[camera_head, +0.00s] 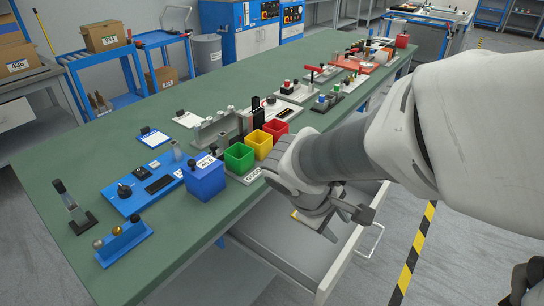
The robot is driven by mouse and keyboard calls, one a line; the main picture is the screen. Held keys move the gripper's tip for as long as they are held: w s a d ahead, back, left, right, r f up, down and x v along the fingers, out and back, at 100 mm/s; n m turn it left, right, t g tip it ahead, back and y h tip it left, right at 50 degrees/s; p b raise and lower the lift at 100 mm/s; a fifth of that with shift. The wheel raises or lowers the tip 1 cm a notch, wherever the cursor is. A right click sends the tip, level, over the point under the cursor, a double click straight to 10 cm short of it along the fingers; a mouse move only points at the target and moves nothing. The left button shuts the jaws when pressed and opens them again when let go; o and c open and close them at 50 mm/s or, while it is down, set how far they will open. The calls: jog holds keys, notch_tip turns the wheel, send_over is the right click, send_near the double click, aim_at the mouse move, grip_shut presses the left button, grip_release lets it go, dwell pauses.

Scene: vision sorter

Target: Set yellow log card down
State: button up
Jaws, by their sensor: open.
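My gripper (346,223) is open, low over the open drawer (275,248) at the front of the green table. A small pale card with a yellow edge, seemingly the yellow log card (302,218), shows in the drawer just left of my gripper. My wrist partly hides it, and I cannot tell whether the gripper touches it.
Several fixtures, including a blue control panel (145,185), line the table (120,145). The drawer's front with its handle (371,242) juts out over the floor.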

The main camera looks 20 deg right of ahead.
jog(key=s+a+r+m+t+y, duration=0.3)
jog(key=a+r+m+t+y, duration=0.1)
jog(key=a+r, duration=0.4)
jog(key=shift+s+r+m+y, duration=0.15)
jog(key=shift+r+m+y, duration=0.8)
jog(key=shift+m, duration=0.15)
